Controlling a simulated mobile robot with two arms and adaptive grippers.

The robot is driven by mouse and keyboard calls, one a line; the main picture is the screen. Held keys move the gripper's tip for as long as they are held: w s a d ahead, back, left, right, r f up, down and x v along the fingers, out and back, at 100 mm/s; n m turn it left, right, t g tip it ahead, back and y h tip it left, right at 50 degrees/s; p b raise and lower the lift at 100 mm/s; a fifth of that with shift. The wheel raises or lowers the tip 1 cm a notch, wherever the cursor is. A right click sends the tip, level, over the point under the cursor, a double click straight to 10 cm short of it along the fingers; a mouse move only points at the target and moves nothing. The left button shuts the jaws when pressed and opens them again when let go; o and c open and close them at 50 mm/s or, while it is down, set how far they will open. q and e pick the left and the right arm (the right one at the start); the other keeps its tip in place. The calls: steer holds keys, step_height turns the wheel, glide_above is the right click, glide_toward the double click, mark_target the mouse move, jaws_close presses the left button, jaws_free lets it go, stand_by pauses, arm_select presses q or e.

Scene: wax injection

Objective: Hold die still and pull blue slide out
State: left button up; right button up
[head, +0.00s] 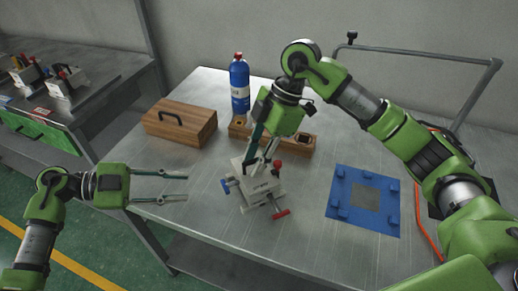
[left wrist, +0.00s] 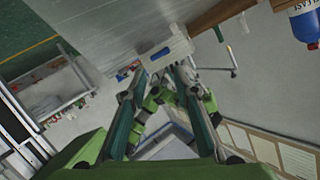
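The grey metal die (head: 262,190) sits on the table, with a blue-ended slide (head: 226,187) out to its left, a red T-handle (head: 281,214) at its front and a red knob (head: 277,165) at its back. My right gripper (head: 257,165) points down at the back of the die; its fingertips overlap the die, and whether they grip it is unclear. My left gripper (head: 188,186) is open and empty, left of the blue slide and apart from it. In the left wrist view, the die (left wrist: 165,52) appears beyond the spread fingers, with a small blue part (left wrist: 126,71) beside it.
A wooden box (head: 180,126) with a black handle, a wooden block (head: 298,148) and a blue bottle (head: 239,88) stand behind the die. A blue square frame (head: 349,222) lies to the right. A side bench (head: 85,95) stands at far left.

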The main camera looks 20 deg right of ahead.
mark_target(232, 183)
arm_select(q)
steer(key=shift+c, duration=0.4)
arm_select(e)
jaws_close()
arm_select(q)
steer(key=s+d+r+m+t+y, duration=0.1)
steer(key=d+r+m+y, duration=0.35)
steer(key=m, duration=0.95)
steer(key=d+r+m+y, duration=0.4)
steer(key=r+m+y, duration=0.2)
steer(key=m, duration=0.8)
steer(key=shift+m, duration=0.3)
steer(key=x, duration=1.1)
steer(key=shift+w+f, duration=0.15)
steer(key=shift+f, duration=0.3)
steer(key=shift+c, duration=0.4)
